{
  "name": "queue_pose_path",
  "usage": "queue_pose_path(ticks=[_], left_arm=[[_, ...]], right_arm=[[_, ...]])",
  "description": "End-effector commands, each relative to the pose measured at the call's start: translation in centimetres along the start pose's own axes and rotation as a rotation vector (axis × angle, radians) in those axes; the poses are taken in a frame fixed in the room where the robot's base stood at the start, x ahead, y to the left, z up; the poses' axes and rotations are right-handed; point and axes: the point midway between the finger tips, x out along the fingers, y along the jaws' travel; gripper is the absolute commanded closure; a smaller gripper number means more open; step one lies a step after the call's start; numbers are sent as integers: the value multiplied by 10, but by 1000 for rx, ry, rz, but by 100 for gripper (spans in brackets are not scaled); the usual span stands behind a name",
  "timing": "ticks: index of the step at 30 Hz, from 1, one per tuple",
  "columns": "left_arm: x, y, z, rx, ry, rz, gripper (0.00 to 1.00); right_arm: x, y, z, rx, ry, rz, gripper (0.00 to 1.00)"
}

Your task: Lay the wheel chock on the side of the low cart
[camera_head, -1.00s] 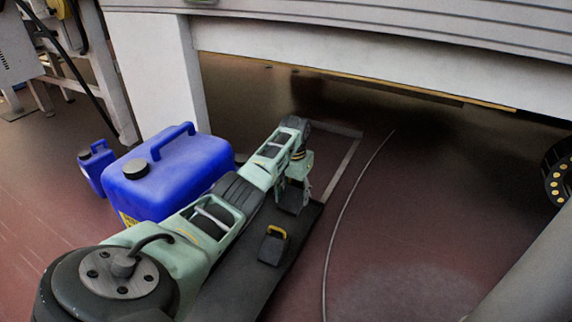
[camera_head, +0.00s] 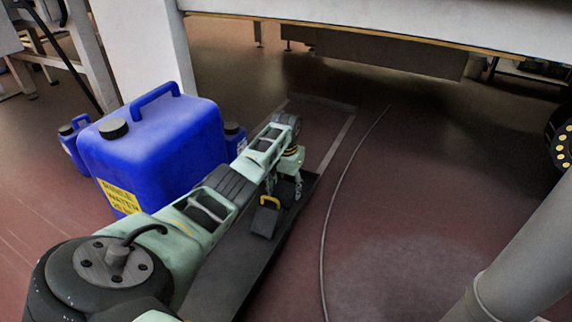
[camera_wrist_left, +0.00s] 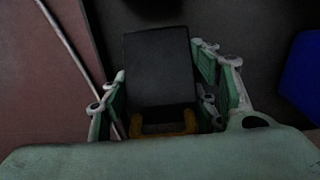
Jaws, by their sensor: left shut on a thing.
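The wheel chock (camera_head: 264,220) is a small black block with a yellow handle. It sits at or just above the dark, flat deck of the low cart (camera_head: 238,268); I cannot tell if it touches. My left gripper (camera_head: 284,190) reaches in over the deck and is shut on the chock. In the left wrist view the chock (camera_wrist_left: 158,70) lies between the two green finger linkages of the left gripper (camera_wrist_left: 160,88), with its yellow handle toward the palm. The fingertip contact is partly hidden. My right gripper is not in view.
A big blue jug (camera_head: 155,150) stands close beside my left arm, with smaller blue jugs (camera_head: 72,140) near it. A thin cable (camera_head: 338,190) runs along the floor right of the deck. A white post (camera_head: 145,50) and overhead beam (camera_head: 380,32) stand behind.

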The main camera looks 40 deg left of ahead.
Motion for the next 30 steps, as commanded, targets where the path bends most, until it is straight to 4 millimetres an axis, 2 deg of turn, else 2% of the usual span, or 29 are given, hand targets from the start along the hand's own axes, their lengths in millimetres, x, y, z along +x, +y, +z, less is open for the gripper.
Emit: queue_pose_path(ticks=[9,10,15,26,30], left_arm=[[1,0,-1,0,2,0,84],[1,0,0,0,1,0,42],[1,0,0,0,1,0,27],[-1,0,0,0,2,0,25],[-18,0,-1,0,3,0,25]], right_arm=[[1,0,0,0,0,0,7],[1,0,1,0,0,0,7],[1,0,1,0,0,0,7],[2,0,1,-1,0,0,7],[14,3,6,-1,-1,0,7]])
